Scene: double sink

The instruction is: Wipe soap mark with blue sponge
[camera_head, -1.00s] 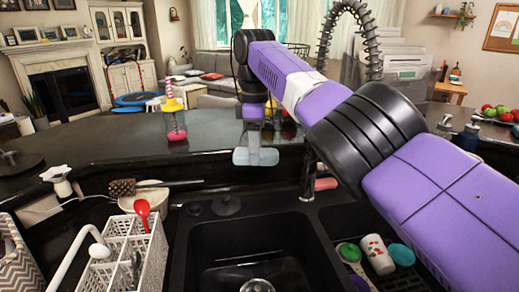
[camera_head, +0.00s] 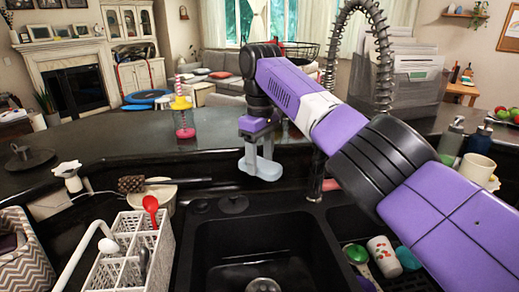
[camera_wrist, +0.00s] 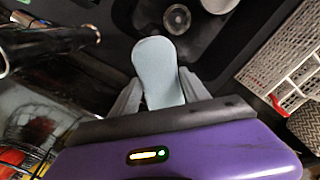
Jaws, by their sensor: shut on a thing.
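My gripper (camera_head: 258,152) is shut on a pale blue sponge (camera_head: 261,170), held in the air behind the sink at the raised counter's edge. In the wrist view, the gripper's grey fingers (camera_wrist: 158,92) press both sides of the sponge (camera_wrist: 155,62), and its rounded end sticks out past them toward the sink. I cannot tell whether the sponge touches any surface. I cannot make out a soap mark in either view.
The left basin (camera_head: 250,250) lies in front. The black faucet (camera_head: 315,174) stands just right of the sponge. A white cutlery rack (camera_head: 128,255) is at front left. A cup (camera_head: 382,250) and a green scrubber (camera_head: 355,253) lie in the right basin. A mug (camera_head: 478,168) stands at right.

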